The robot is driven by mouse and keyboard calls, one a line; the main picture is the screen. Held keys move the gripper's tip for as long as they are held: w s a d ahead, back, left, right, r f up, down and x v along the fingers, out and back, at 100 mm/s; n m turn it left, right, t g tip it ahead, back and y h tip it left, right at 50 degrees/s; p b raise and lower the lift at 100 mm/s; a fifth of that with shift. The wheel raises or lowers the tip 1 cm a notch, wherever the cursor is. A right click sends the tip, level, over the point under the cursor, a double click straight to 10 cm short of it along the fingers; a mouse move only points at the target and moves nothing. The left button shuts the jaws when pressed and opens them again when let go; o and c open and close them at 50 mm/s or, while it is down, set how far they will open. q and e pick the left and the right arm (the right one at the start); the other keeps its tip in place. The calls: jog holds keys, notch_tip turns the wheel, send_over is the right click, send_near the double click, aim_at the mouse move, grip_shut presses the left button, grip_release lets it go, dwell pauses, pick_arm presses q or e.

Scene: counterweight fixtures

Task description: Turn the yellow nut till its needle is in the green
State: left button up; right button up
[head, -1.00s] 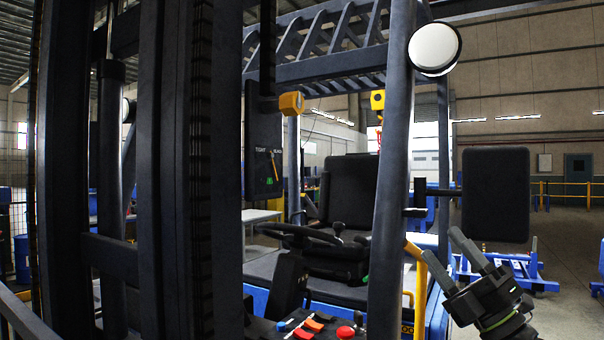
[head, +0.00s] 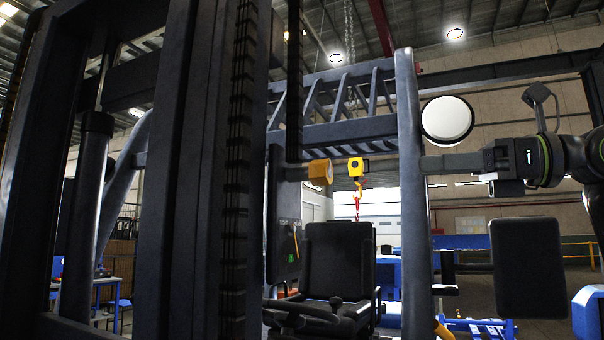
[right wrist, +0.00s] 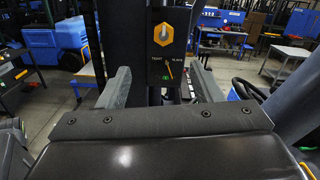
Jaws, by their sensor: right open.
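The yellow nut (head: 320,172) is a hexagonal piece on a dark upright post in the head view. In the right wrist view the nut (right wrist: 162,34) faces me with a grey centre, ahead of and above the gap between my fingers. Below it is a dark gauge panel (right wrist: 155,73) with a thin orange needle (right wrist: 169,69). The needle's lower end looks just right of a small green mark (right wrist: 165,78). My right gripper (head: 428,163) points left in the head view, open, apart from the nut. In the right wrist view its fingers (right wrist: 160,72) are spread and empty. My left gripper is not seen.
Thick dark mast rails (head: 210,180) fill the left of the head view. A grey post (head: 411,230) and round white mirror (head: 447,121) stand near my right gripper. A seat (head: 340,262) and steering wheel (head: 300,318) are below. A yellow hoist block (head: 357,170) hangs behind.

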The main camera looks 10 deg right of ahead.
aim_at(330, 172)
jog(key=p+x, duration=0.2)
jog(key=x, duration=0.3)
jog(key=p+x, duration=0.1)
jog(key=x, duration=0.4)
jog(key=p+x, duration=0.2)
jog(key=x, duration=0.3)
jog(key=shift+w+r+p, duration=0.3)
jog(key=shift+w+p, duration=0.05)
jog(key=shift+w+a+f, duration=0.1)
jog(key=shift+w+a, duration=0.2)
jog(key=shift+a, duration=0.15)
jog(key=shift+d, duration=0.1)
jog(key=c, duration=1)
jog(key=shift+m, duration=0.3)
